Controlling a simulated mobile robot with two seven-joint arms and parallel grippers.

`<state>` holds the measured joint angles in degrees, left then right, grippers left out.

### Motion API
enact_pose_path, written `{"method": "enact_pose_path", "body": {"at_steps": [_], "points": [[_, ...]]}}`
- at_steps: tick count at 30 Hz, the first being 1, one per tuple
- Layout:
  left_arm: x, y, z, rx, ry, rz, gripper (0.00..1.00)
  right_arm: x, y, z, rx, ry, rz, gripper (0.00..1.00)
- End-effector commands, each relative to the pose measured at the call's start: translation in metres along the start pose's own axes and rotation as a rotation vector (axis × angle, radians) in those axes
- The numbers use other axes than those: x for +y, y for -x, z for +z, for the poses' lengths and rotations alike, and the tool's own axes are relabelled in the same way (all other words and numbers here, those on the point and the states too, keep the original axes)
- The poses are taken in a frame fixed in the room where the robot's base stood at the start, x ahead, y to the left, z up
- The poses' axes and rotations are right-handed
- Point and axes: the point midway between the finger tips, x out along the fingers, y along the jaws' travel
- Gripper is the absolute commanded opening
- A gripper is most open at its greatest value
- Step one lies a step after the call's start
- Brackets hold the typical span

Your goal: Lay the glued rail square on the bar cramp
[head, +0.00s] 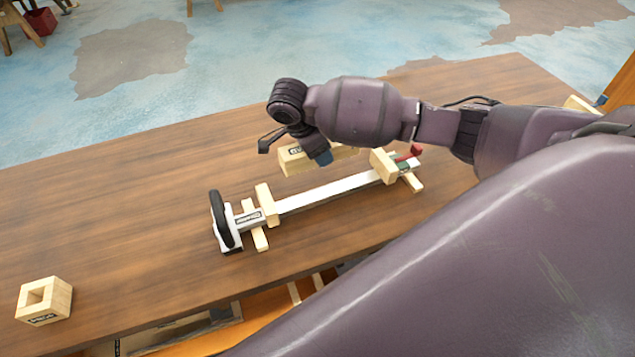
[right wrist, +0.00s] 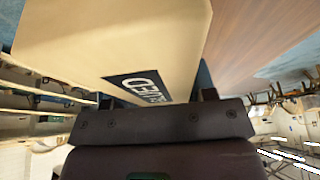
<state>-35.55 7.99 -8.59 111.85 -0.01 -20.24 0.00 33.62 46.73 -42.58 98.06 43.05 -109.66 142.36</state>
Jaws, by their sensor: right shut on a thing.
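The glued rail (head: 293,160) is a pale wooden piece with a dark label, just behind the middle of the cramp bar in the head view; its height above the table is unclear. In the right wrist view the rail (right wrist: 90,45) fills the upper left, its label reading "GLUED". My right gripper (head: 320,157) is shut on the rail, and my wrist hides part of it. The bar cramp (head: 330,191) lies on the table, a long white bar with a black handle at left and a red part at right. My left gripper is not in view.
Wooden blocks stand at the cramp's left (head: 266,203) and right (head: 381,166), with bearer strips under its ends. A hollow wooden block (head: 58,302) sits at the front left of the brown table (head: 110,215). The table's left side is mostly clear. My arm covers the right.

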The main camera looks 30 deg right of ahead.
Motion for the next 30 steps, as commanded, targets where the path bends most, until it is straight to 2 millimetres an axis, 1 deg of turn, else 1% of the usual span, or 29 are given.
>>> {"method": "enact_pose_path", "body": {"at_steps": [1,6,9,12,19,25,27,30], "points": [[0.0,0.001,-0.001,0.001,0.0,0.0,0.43,0.0,-0.01,0.004,0.001,0.001,0.003,0.13],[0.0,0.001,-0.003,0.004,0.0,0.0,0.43,0.0,-0.044,0.019,0.0,0.002,0.002,0.13],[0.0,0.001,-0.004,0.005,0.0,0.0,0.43,0.0,-0.062,0.026,0.0,0.002,0.001,0.13],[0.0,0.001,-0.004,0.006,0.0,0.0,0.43,0.0,-0.075,0.032,-0.001,0.002,-0.001,0.13],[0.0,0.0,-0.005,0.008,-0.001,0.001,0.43,0.0,-0.09,0.038,-0.001,0.002,0.0,0.13],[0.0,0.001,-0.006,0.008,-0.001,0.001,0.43,0.0,-0.115,0.049,-0.001,0.003,0.001,0.13],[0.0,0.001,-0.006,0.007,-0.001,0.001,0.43,0.0,-0.121,0.051,-0.001,0.002,-0.001,0.13],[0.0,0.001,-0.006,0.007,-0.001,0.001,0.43,0.0,-0.125,0.053,-0.001,0.002,-0.002,0.13]]}}
